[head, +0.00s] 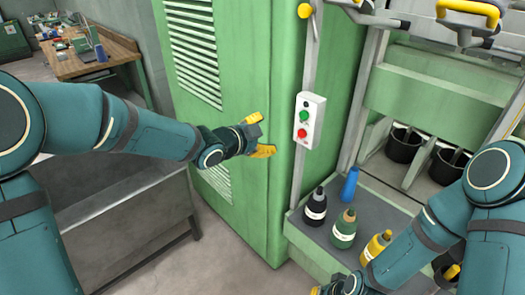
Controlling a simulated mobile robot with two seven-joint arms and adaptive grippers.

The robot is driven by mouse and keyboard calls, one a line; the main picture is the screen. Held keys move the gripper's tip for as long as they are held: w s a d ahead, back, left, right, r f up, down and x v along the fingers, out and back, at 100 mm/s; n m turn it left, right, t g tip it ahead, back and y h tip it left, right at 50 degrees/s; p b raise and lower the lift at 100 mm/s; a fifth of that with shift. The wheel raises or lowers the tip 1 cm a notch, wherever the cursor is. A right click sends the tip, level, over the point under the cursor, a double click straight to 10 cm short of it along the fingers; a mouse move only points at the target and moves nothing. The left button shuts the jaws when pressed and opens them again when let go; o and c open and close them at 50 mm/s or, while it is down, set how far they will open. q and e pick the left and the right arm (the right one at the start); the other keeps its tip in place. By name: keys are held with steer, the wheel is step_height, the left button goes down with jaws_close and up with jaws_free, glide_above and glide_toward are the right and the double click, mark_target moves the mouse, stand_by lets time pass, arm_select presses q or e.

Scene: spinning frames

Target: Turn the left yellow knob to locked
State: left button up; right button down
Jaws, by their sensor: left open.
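A round yellow knob (305,10) sits at the top of the green machine's front edge, near the upper border of the head view. Whether it is at locked cannot be read. My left gripper (263,136) is open and empty, with its yellow fingertips spread in front of the green cabinet. It is below and left of the knob, apart from it, and left of the button box. My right gripper (332,288) is low at the bottom edge, partly cut off, below the bottles; its fingers are too hidden to judge.
A white box with green and red buttons (310,120) is on the post. Black, green and yellow bottles and a blue cone (349,184) stand on the grey shelf. Yellow handles (467,10) are at the upper right. Black pots (404,146) stand behind. A metal table is left.

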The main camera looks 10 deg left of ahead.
arm_select(q)
steer(key=shift+s+f+n, duration=0.2)
steer(key=shift+f+n, duration=0.05)
steer(key=shift+f, duration=0.6)
steer(key=shift+s+f+n, duration=0.2)
steer(key=shift+f+n, duration=0.05)
steer(key=shift+f, duration=0.6)
arm_select(e)
steer(key=shift+s+d+f, duration=0.1)
steer(key=shift+f, duration=0.25)
